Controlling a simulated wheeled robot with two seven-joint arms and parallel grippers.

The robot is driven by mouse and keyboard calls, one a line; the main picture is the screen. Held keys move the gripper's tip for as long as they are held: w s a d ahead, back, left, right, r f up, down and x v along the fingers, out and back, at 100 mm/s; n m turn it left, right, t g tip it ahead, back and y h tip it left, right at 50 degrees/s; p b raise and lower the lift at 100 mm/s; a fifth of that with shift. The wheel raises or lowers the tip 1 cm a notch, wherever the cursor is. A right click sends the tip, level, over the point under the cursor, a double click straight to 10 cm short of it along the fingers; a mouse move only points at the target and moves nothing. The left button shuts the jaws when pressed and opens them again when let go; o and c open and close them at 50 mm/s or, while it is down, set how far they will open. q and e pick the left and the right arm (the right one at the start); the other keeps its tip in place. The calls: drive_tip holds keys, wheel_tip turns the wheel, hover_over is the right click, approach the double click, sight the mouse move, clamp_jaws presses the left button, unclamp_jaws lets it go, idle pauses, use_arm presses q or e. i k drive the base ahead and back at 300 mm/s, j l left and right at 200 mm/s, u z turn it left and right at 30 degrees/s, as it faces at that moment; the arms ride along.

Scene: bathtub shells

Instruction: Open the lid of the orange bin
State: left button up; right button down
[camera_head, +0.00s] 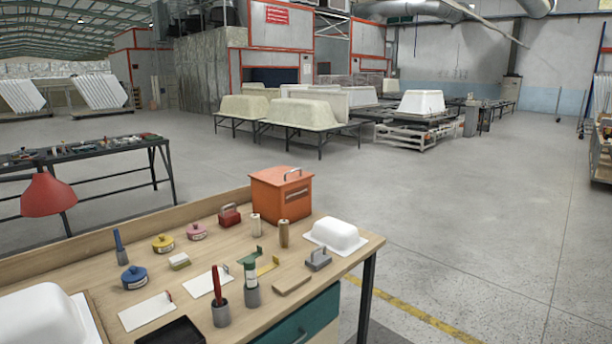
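The orange bin (282,200) is a box standing at the back right part of the wooden workbench (217,267). Its orange lid (280,177) lies on top and looks closed, with a grey handle (292,173) standing up from it. A dark slot shows on its right-hand face. Neither of my grippers shows in the head view, and nothing touches the bin.
Pots, tools and plates cover the bench front. A red lamp (48,195) is at left. Floor right of the bench is clear.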

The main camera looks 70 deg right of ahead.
sight(280, 177)
drive_tip(key=z, duration=1.95)
drive_tip(key=i+l+u, duration=0.2)
drive_tip(key=u, duration=0.2)
drive_tip(key=i+l+u, duration=0.15)
drive_tip(key=l+u, duration=0.25)
